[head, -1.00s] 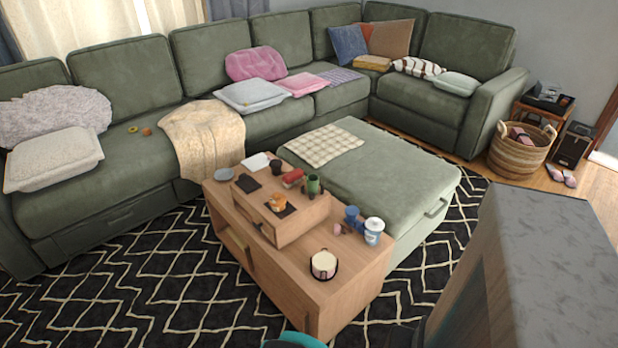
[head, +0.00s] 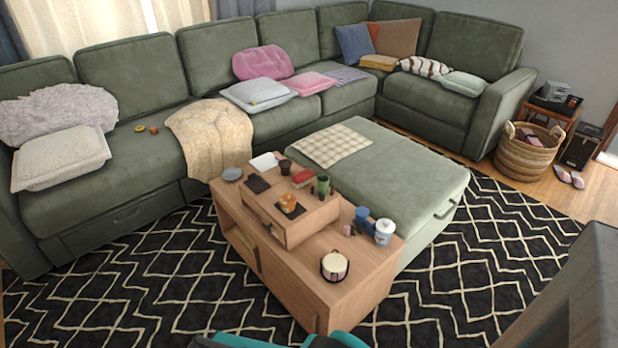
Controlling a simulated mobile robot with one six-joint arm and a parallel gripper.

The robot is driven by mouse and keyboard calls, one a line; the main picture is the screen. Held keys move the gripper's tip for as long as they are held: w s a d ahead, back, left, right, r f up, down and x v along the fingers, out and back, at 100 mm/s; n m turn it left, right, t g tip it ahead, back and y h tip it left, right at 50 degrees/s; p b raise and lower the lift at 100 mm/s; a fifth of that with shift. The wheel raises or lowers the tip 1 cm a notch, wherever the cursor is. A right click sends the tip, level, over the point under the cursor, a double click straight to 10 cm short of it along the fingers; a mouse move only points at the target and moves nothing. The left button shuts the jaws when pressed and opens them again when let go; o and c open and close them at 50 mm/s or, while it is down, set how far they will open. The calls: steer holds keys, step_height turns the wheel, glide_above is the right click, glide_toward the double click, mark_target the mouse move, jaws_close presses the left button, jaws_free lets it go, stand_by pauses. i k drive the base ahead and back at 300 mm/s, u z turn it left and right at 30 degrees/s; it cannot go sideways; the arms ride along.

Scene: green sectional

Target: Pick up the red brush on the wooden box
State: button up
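A small red object (head: 303,177), likely the red brush, lies on the raised wooden box (head: 290,233) on top of the wooden coffee table (head: 318,285). Its bristles are too small to make out. It lies just left of a green cup (head: 323,186) and right of a dark cup (head: 285,167). A small orange-brown item (head: 287,203) sits on a dark square in front of it. My gripper is not in view. Only teal and dark parts, likely mine, show at the bottom edge.
A blue cup (head: 361,216), a white-and-blue canister (head: 384,232) and a cream round pot (head: 335,265) stand on the lower tabletop. A green ottoman (head: 405,180) adjoins the table. A dark grey block (head: 570,285) fills the lower right. Patterned rug lies open between.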

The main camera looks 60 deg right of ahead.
mark_target(306, 176)
steer(key=u, duration=0.05)
steer(key=i, duration=1)
steer(key=z, duration=0.05)
